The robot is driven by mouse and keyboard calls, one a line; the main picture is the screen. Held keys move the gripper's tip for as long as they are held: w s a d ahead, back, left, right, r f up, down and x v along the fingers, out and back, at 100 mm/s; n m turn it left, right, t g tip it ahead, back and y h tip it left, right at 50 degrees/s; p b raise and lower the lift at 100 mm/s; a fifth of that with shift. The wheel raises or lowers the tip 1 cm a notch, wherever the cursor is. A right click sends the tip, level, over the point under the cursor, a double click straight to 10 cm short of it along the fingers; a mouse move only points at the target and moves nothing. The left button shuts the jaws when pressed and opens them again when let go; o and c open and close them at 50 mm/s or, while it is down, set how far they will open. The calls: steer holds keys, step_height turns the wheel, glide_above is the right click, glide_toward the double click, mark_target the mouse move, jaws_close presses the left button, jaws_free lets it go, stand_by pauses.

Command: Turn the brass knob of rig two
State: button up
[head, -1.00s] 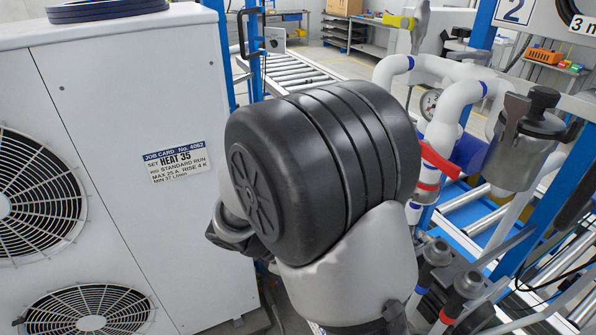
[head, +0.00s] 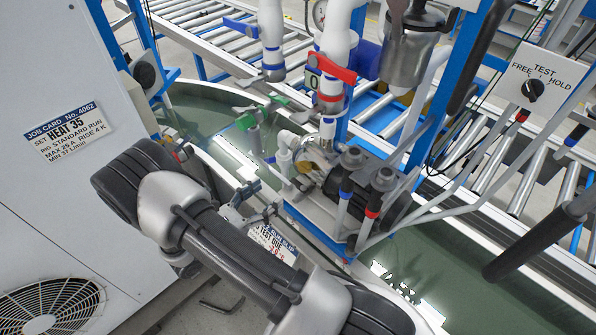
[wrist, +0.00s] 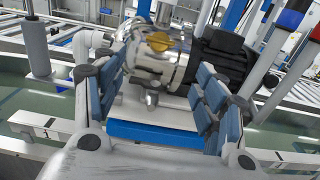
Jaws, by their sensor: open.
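The brass knob (wrist: 160,41) shows at the top middle of the wrist view, on a pale pump body (wrist: 152,68). A brass-coloured part of the same pump unit (head: 312,165) shows in the head view, partly hidden by pipes, so its shape is unclear. My gripper (wrist: 160,92) is open and empty; its blue-padded fingers stand at the left and right of the wrist view, with the knob beyond them and apart from them. In the head view my gripper (head: 258,212) is at the left front of the pump unit.
A red lever (head: 332,67) and a green-handled valve (head: 262,113) are on the pipes beside the pump. A white cabinet (head: 50,190) with a job card stands close on the left. A FREE/TEST/HOLD selector (head: 533,90) is at right. Roller conveyors run behind.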

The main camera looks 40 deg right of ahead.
mark_target(301, 169)
steer(key=d, duration=0.4)
steer(key=d+b, duration=0.1)
steer(key=d, duration=0.3)
steer(key=w+d+b, duration=0.1)
steer(key=d, duration=0.4)
steer(key=shift+c, duration=0.4)
steer(key=c, duration=1)
